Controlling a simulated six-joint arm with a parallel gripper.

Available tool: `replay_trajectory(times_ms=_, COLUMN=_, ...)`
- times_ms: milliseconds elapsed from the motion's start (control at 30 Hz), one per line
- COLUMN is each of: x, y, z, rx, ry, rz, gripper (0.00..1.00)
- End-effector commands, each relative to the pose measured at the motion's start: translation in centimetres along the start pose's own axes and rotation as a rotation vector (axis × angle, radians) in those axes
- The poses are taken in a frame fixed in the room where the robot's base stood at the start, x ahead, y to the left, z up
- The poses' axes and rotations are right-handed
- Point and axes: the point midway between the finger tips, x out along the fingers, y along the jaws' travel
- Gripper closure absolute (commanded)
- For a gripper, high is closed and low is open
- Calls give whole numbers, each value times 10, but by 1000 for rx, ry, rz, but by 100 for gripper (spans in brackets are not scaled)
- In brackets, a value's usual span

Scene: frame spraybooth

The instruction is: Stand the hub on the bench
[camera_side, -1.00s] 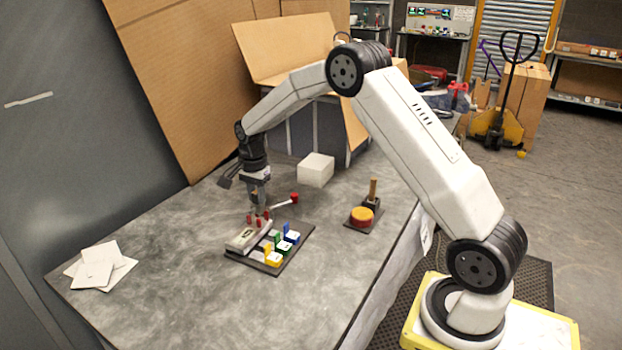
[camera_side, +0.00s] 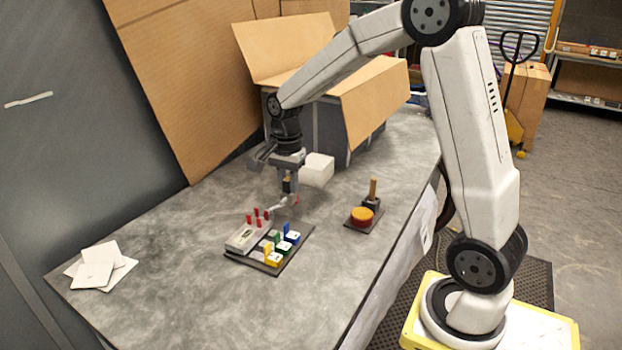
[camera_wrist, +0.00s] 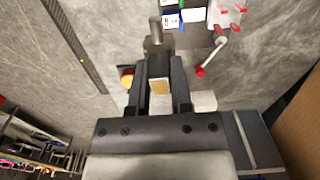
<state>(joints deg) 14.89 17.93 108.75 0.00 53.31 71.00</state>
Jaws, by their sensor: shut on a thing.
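My gripper (camera_side: 290,182) hangs above the bench (camera_side: 190,240), behind and right of the coloured board. It is shut on a small dark piece with a tan end face (camera_wrist: 159,86), which I take to be the hub. A grey round post (camera_wrist: 153,32) sticks out beyond the fingertips in the wrist view and seems to belong to it. In the side view the piece is small and partly hidden by the fingers. A pale lever with a red knob (camera_wrist: 201,71) is close below and beside it; I cannot tell whether they touch in the side view.
The board (camera_side: 276,268) carries a pale box (camera_side: 243,238) and coloured blocks, with red pegs (camera_side: 258,219) beside them. A white block (camera_side: 317,170) and cardboard box are behind. The left bench is mostly clear, with white sheets (camera_side: 98,268).

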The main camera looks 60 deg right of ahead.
Motion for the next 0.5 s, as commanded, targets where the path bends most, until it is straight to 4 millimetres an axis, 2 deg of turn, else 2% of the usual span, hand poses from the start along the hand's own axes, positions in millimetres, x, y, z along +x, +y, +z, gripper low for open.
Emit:
replay_trajectory(times_ms=200, x=-6, y=12, z=3, rx=0, ry=0, rz=-1, gripper=100)
replay_trajectory(times_ms=500, x=-8, y=16, z=4, rx=0, ry=0, rz=-1, gripper=100)
